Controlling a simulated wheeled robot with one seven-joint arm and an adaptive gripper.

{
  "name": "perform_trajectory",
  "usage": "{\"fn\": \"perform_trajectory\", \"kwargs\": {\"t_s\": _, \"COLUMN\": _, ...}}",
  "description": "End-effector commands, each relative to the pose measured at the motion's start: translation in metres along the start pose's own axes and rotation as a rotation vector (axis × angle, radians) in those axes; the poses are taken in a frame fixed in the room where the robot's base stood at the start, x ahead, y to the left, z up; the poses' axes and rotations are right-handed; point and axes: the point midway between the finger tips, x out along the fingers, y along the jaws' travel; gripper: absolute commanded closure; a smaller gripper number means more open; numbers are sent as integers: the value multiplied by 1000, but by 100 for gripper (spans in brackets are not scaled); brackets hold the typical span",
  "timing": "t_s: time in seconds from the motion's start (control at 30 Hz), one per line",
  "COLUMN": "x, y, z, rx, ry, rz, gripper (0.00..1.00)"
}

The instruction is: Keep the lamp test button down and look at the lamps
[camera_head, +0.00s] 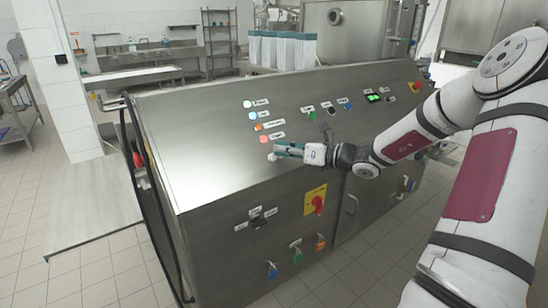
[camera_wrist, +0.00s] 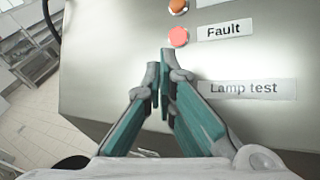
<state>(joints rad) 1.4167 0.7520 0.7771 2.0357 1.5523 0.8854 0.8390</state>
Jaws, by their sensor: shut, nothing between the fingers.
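My gripper (camera_head: 274,153) is shut and empty, its fingertips at the sloped panel just below the column of lamps. In the wrist view the fingertips (camera_wrist: 161,68) are left of the "Lamp test" label (camera_wrist: 247,88). The lamp test button is hidden behind the fingers, so I cannot tell whether it is pressed. The red Fault lamp (camera_wrist: 178,37) looks bright; it also shows in the head view (camera_head: 263,139). Above it are an orange lamp (camera_head: 257,127), a pale blue lamp (camera_head: 252,115) and a whitish-green lamp (camera_head: 247,104), all bright-looking.
The steel machine (camera_head: 190,150) carries more buttons and a green display (camera_head: 374,98) to the right. A red rotary switch on a yellow plate (camera_head: 316,200) sits on the front face below my gripper. The panel left of the lamps is bare.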

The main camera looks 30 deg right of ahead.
Motion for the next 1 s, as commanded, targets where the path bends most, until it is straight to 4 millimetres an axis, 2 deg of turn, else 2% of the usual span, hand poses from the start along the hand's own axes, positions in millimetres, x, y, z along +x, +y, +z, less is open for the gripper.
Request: {"fn": "perform_trajectory", "kwargs": {"t_s": 1.0, "x": 6, "y": -4, "z": -4, "rx": 0, "ry": 0, "rz": 0, "gripper": 100}}
